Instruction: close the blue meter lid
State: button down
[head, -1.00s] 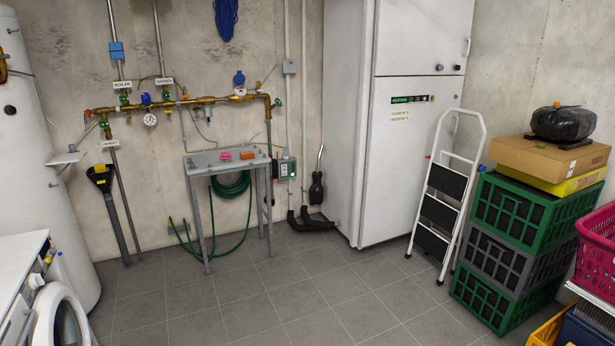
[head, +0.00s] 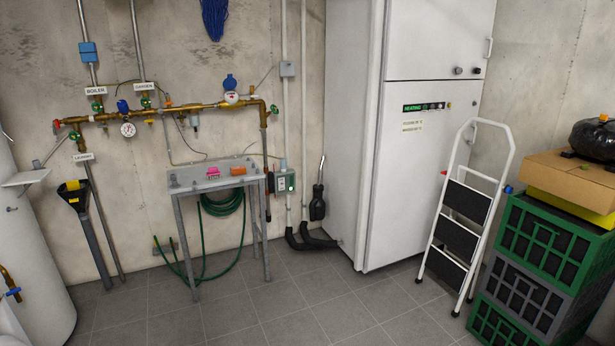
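The blue meter lid (head: 229,82) stands up, open, above the water meter (head: 232,98) in the head view. The meter's pale round face shows below the lid. The meter sits on the brass pipe (head: 190,107) on the back wall, near the pipe's right end, above a small grey metal table. My gripper is not in view, so its state and its place relative to the lid are hidden.
The small metal table (head: 190,179) stands below the pipe with pink and orange items on it. A green hose (head: 222,204) hangs there. A white cabinet (head: 420,170), step ladder (head: 462,220) and stacked crates (head: 540,250) stand right. The tiled floor (head: 250,311) in front is clear.

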aim_at(229, 83)
jog(key=u, duration=0.2)
jog(key=i, duration=1.7)
jog(key=u, duration=0.7)
jog(key=i, duration=0.8)
jog(key=u, duration=0.55)
jog(key=i, duration=0.8)
jog(key=u, duration=0.5)
jog(key=i, duration=0.65)
jog(key=u, duration=0.2)
